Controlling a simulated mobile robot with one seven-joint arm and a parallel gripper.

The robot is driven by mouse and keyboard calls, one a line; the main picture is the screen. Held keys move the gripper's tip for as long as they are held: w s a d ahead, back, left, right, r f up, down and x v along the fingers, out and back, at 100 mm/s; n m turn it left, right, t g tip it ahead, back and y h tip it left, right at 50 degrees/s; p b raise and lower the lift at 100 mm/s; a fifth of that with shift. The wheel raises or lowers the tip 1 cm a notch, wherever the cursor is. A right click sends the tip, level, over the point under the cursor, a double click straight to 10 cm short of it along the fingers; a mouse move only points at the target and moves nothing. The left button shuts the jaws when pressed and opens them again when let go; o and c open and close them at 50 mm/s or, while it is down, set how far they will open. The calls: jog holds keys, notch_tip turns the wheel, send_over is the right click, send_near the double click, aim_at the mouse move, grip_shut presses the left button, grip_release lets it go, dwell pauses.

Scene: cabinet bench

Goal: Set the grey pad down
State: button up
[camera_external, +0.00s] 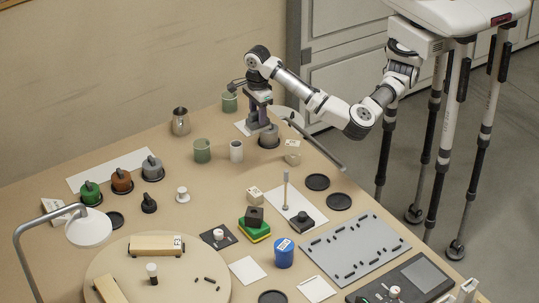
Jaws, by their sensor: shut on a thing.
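My gripper (264,126) is at the back of the bench, pointing down and shut on a grey round piece (269,141), which I take to be the grey pad. The piece is low over the bench top; I cannot tell whether it touches the surface. The jaws and its upper part are hard to make out at this size. Another grey round piece with a dark knob (153,171) stands at the left, beside a brown one (122,183) and a green one (91,196).
A white cup (236,151), a green cup (202,151) and a metal jug (180,122) stand left of my gripper. Black discs (317,182) lie toward the right edge. Bare bench shows in front of the cups.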

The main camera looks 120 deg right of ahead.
jog(key=s+d+p, duration=0.2)
jog(key=d, duration=2)
notch_tip(320, 180, down, 20)
jog(key=shift+a+r+p, duration=0.1)
jog(key=shift+p, duration=0.5)
jog(key=shift+f, duration=0.2)
jog(key=o, duration=1)
jog(key=shift+r, duration=0.1)
